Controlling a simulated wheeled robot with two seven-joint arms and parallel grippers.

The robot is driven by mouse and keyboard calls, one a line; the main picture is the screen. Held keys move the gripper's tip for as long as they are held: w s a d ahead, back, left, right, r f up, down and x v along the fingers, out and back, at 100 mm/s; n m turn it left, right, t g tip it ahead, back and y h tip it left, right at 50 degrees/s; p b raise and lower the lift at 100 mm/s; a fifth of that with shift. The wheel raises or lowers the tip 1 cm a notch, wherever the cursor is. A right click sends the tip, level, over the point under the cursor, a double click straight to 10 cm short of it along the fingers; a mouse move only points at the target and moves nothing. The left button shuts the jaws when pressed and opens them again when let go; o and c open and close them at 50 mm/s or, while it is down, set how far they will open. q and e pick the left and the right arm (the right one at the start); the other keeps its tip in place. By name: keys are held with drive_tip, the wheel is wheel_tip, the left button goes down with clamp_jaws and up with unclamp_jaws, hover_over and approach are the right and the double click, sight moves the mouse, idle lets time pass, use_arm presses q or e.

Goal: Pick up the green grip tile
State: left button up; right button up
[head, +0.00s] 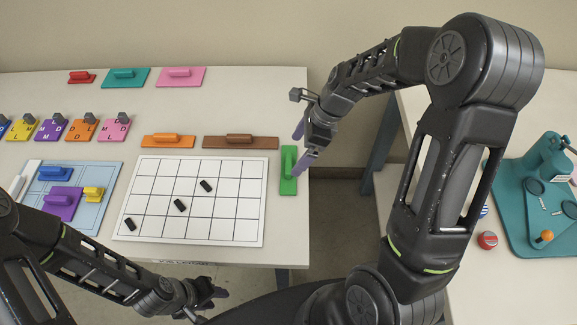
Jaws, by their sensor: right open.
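The green grip tile (288,187) lies at the right edge of the white table, just right of the gridded board. It is a narrow upright-oriented tile with a raised grip along its middle. My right gripper (300,147) is above and slightly right of it, open, with purple fingertips around or over the tile's upper right. I cannot tell whether the fingers touch the grip. My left gripper (218,299) is low in the view, in front of the table's front edge, away from the tile. Its jaws are too small and dark to read.
A white gridded board (225,200) with black pieces lies left of the tile. Orange (168,141) and brown (240,142) grip tiles lie behind it. A blue board (110,190) with grip tiles is further left. A gap separates the table from a right table with a teal device (520,225).

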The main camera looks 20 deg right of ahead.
sight(289, 162)
drive_tip(key=shift+p+x, duration=0.45)
drive_tip(key=shift+x, duration=2.1)
drive_tip(key=shift+c, duration=0.5)
drive_tip(key=c, duration=1.9)
drive_tip(key=shift+r, duration=0.15)
wheel_tip(289, 162, up, 10)
